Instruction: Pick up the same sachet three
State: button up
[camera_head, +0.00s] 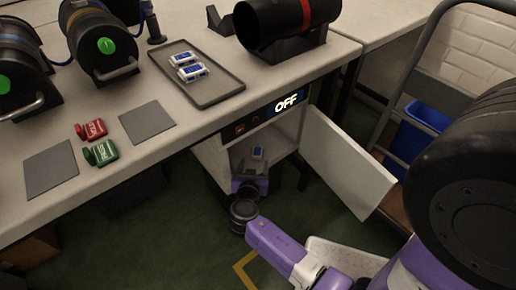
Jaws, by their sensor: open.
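Two small white-and-blue sachets, one farther back (183,58) and one nearer (192,72), lie on a grey tray (216,92) on the counter. Another white-and-blue sachet (258,154) is inside the open cabinet (288,137) under the counter. I cannot read numbers on any of them. My gripper (252,171) reaches into the cabinet from below in the picture, just in front of that sachet. It is open. Its fingertips are small and partly hidden by my wrist, so I cannot tell whether they touch the sachet.
The cabinet door (345,163) stands open to the right, beneath an OFF display (286,102). Red (91,130) and green (101,152) items lie between grey mats. Black cylinders stand along the back. A blue bin (420,128) on a cart is at right.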

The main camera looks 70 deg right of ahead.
aim_at(257, 152)
jog(key=b+x, duration=0.1)
jog(key=x, duration=0.6)
jog(key=shift+d, duration=0.4)
jog(key=shift+r, duration=0.1)
grip_shut()
